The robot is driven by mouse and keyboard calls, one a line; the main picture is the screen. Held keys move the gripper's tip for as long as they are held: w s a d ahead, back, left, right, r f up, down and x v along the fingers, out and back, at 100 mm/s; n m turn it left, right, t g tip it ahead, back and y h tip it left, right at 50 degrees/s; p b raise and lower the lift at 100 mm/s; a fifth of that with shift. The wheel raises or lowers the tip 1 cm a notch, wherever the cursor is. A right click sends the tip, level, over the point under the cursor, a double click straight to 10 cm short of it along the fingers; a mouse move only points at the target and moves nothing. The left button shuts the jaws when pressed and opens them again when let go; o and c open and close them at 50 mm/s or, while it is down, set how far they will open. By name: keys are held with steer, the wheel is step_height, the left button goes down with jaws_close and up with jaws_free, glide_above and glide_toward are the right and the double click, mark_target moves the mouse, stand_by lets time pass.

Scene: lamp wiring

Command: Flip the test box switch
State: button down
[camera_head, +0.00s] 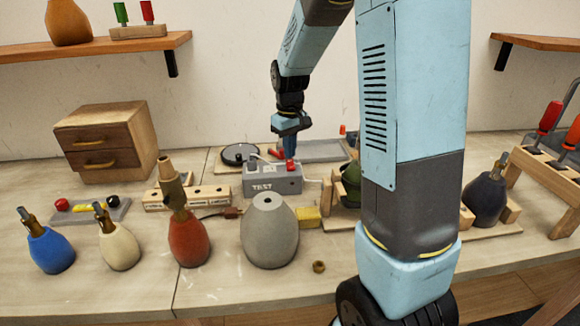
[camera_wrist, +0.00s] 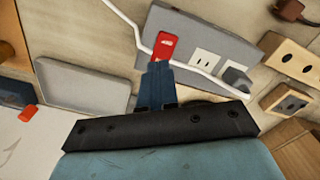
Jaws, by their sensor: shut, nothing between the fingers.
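The grey test box (camera_head: 272,178), labelled TEST, sits on the workbench near the middle. In the wrist view its grey top (camera_wrist: 190,30) carries a red switch (camera_wrist: 166,45) and white sockets. My gripper (camera_head: 290,152) is above the box at its back right, pointing down, with its fingers shut. In the wrist view the blue fingertips (camera_wrist: 160,68) are right by the near end of the red switch. I cannot tell whether they touch it. A white cable (camera_wrist: 186,66) crosses the box beside the switch and fingertips.
Lamp bases, including a grey one (camera_head: 269,232) and a red one (camera_head: 188,238), stand in front of the box. A grey tray (camera_head: 322,151) lies behind right. A wooden socket strip (camera_head: 190,196) lies left. A small drawer cabinet (camera_head: 105,140) stands at far left.

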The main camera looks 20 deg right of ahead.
mark_target(290, 161)
steer(key=shift+f, duration=0.85)
stand_by(1.1)
steer(key=shift+r, duration=3.5)
steer(key=shift+s+r, duration=0.1)
steer(key=s+r+m+t, duration=0.2)
steer(key=s+r, duration=0.3)
steer(key=s, duration=0.8)
steer(key=s+r+m+t, duration=0.1)
steer(key=s+r+t, duration=0.2)
steer(key=s, duration=0.9)
step_height(290, 161, up, 3)
steer(key=shift+s+m+t, duration=0.3)
steer(key=shift+s+m, duration=0.1)
steer(key=shift+s, duration=0.15)
